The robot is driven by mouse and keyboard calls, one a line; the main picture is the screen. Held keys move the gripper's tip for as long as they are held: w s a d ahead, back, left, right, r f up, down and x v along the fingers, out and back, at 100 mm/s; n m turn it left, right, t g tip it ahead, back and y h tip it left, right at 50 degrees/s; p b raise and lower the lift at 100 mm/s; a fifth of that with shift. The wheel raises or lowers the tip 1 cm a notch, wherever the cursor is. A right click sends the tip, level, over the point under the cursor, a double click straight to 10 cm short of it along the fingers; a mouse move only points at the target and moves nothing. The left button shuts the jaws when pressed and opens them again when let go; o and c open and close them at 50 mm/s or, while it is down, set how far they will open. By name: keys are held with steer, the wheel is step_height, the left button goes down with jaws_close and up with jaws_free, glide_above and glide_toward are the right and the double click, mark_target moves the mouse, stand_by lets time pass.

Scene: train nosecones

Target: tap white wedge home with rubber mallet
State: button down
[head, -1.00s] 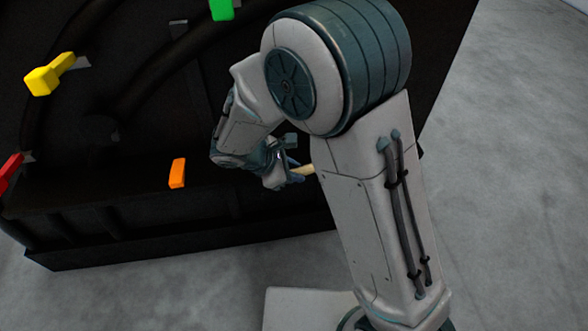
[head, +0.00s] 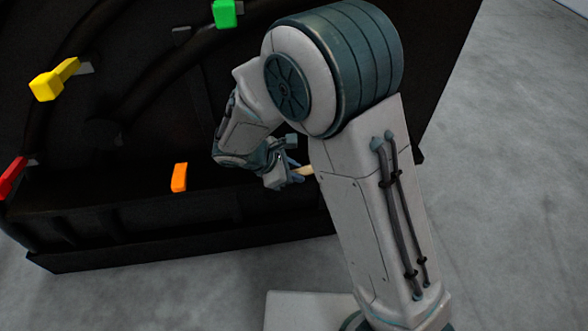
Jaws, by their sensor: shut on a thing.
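My gripper (head: 298,177) is near the middle of the head view, in front of the black structure. It is shut on a pale wooden handle (head: 307,171), which looks like that of the mallet. The rest of the handle and the mallet's head are hidden behind my arm. I see no white wedge in this view; it may be hidden by my arm or outside the picture.
A large black structure (head: 150,225) fills the left and middle. On it are a yellow wedge (head: 45,86), a green wedge (head: 225,14), a red wedge (head: 12,177) and an orange wedge (head: 180,177). Bare grey floor (head: 500,200) lies to the right.

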step_height(320, 180, up, 7)
steer(key=s+p, duration=0.2)
steer(key=p, duration=0.3)
steer(key=shift+d, duration=0.25)
